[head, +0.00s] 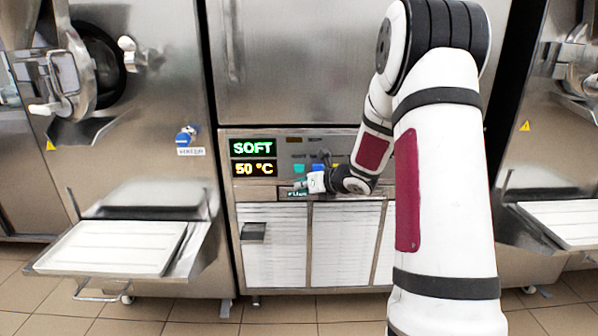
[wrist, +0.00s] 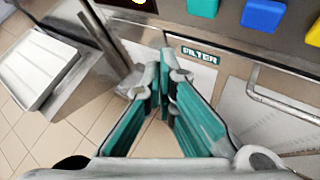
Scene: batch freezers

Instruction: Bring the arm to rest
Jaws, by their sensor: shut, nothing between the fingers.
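My gripper (wrist: 167,75) shows large in the wrist view, its two teal-padded fingers shut at the tips with nothing between them. In the head view my gripper (head: 299,185) is small, at the end of my white arm, in front of the lower edge of the middle machine's control panel (head: 284,143). In the wrist view the fingertips appear just left of a label reading FILTER (wrist: 199,54). I cannot tell how far they are from the panel.
The display (head: 253,158) reads SOFT and 50 °C. Teal (wrist: 203,7), blue (wrist: 263,14) and yellow (wrist: 314,32) buttons are near my gripper. A white tray (head: 110,247) juts out at left, another (head: 565,222) at right. Louvred doors (head: 345,245) are below. Tiled floor is open in front.

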